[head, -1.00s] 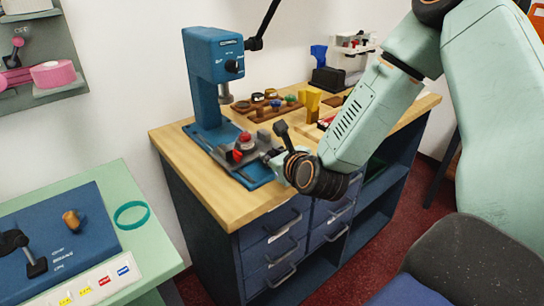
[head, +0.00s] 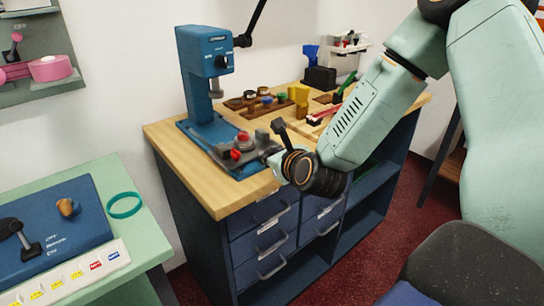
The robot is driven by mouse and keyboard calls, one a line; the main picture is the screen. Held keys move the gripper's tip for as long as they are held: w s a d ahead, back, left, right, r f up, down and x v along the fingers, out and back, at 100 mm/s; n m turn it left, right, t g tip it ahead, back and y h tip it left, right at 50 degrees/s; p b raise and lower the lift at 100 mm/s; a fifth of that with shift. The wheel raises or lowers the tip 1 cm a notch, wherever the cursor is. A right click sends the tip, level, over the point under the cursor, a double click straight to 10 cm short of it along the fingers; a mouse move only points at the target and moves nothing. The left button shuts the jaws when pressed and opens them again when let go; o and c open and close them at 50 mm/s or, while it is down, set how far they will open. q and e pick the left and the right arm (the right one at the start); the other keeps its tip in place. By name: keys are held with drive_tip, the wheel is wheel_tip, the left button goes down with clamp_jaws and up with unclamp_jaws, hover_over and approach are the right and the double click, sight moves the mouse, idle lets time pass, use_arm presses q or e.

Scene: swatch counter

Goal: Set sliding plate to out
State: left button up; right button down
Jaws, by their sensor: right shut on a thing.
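The blue press (head: 205,62) stands on the wooden bench top. Its sliding plate (head: 228,156) is a small grey slab with red knobs on it, lying low on the blue press base (head: 247,171), in front of the column. My right gripper (head: 271,151) reaches in from the right, low over the base, and is shut at the right side of the plate. Its fingertips are small and partly hidden, so the exact grip is hard to see. My left gripper is out of view.
Small coloured pots (head: 265,102) and a yellow block (head: 299,95) stand behind on the bench. A green table (head: 130,230) with a blue control box (head: 70,235) and a teal ring (head: 124,205) is at left. Drawers (head: 262,240) are under the bench.

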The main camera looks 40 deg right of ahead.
drive_tip(key=shift+s+f, duration=0.15)
drive_tip(key=shift+f, duration=0.05)
drive_tip(key=c, duration=1.5)
unclamp_jaws()
drive_tip(key=shift+s, duration=0.1)
drive_tip(key=o, duration=0.3)
drive_tip(key=shift+s+r, duration=0.15)
drive_tip(key=shift+r, duration=0.1)
drive_tip(key=shift+o, duration=0.3)
drive_tip(key=shift+w+f, duration=0.15)
drive_tip(key=shift+w, duration=0.15)
drive_tip(key=v, duration=0.7)
drive_tip(key=shift+s, duration=0.2)
drive_tip(key=shift+a, duration=0.1)
